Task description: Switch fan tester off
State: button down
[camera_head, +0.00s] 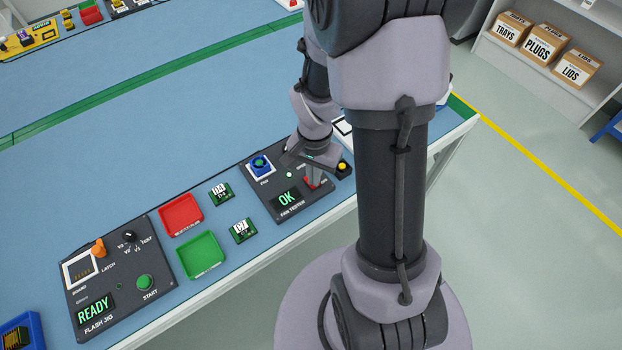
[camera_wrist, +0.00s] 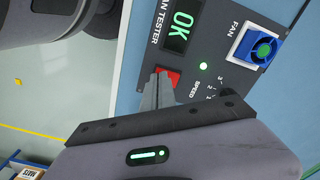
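The fan tester (camera_head: 262,207) is a dark panel at the table's front edge, with a lit green OK display (camera_head: 286,199). Its display (camera_wrist: 179,27) and lit green lamp (camera_wrist: 204,66) also show in the wrist view. A blue fan (camera_head: 260,164) sits in a white socket on the panel; it also shows in the wrist view (camera_wrist: 263,50). My gripper (camera_head: 313,182) points down at the panel's red switch (camera_head: 308,183). In the wrist view my fingers (camera_wrist: 158,88) are close together, with their tips at the red switch (camera_wrist: 172,76). They partly hide it, and I cannot tell whether they touch it.
A yellow-topped knob (camera_head: 343,167) is close to my gripper. Green circuit boards (camera_head: 243,231), a red tray (camera_head: 181,214), a green tray (camera_head: 201,255) and the flash jig (camera_head: 118,275) lie to the left. The blue table (camera_head: 150,130) behind is mostly clear.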

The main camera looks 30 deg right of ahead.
jog(key=shift+f, duration=0.2)
notch_tip(320, 180, up, 7)
jog(key=p, duration=0.5)
dwell(0.3)
jog(key=a+r+n+t, duration=0.2)
jog(key=a+r, duration=0.3)
jog(key=r, duration=0.6)
jog(key=s+a+r+n+t+y, duration=0.2)
jog(key=s+a+r+n, duration=0.3)
jog(key=s+a+r, duration=0.4)
notch_tip(320, 180, up, 3)
jog(key=shift+s+a+t, duration=0.15)
jog(key=shift+a+t, duration=0.15)
jog(key=shift+t, duration=0.6)
